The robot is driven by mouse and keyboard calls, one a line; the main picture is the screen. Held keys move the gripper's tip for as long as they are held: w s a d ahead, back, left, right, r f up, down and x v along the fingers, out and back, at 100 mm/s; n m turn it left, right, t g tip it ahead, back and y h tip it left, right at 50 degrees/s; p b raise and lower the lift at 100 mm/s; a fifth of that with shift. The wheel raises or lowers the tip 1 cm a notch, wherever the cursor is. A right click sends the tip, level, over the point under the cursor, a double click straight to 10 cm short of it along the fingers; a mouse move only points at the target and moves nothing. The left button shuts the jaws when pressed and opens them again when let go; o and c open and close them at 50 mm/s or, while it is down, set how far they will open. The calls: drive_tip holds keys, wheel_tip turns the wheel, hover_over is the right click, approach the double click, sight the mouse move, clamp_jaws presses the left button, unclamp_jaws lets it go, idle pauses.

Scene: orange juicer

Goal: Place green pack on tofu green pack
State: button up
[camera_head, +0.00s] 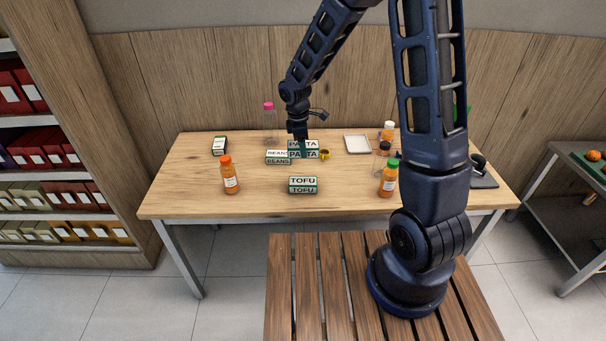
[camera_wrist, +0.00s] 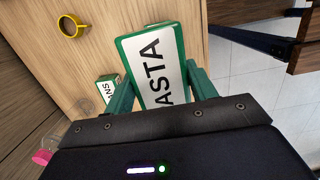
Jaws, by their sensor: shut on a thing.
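The green and white PASTA pack (camera_head: 311,145) is between the fingers of my gripper (camera_head: 302,149), at the back middle of the table. In the wrist view the PASTA pack (camera_wrist: 153,62) fills the space between both green fingers of my gripper (camera_wrist: 162,88), which is shut on it. It looks much larger there than the pack behind it, so it seems raised; the exact height is unclear. The green and white TOFU pack (camera_head: 303,185) lies flat near the table's front middle, apart from my gripper, with its top clear.
A BEANS pack (camera_head: 278,158) sits just left of the PASTA pack. A yellow mug (camera_head: 325,154) stands to its right. Orange bottles (camera_head: 230,176) (camera_head: 388,182) stand left and right of the TOFU pack. A white tray (camera_head: 357,144) lies behind. Table around the TOFU pack is free.

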wheel_tip(320, 180, down, 13)
drive_tip(key=shift+r, duration=0.15)
idle(0.4)
drive_tip(key=o, duration=1.1)
drive_tip(key=r, duration=0.4)
drive_tip(key=a+r, duration=0.1)
drive_tip(key=r, duration=0.7)
drive_tip(key=shift+a, duration=0.2)
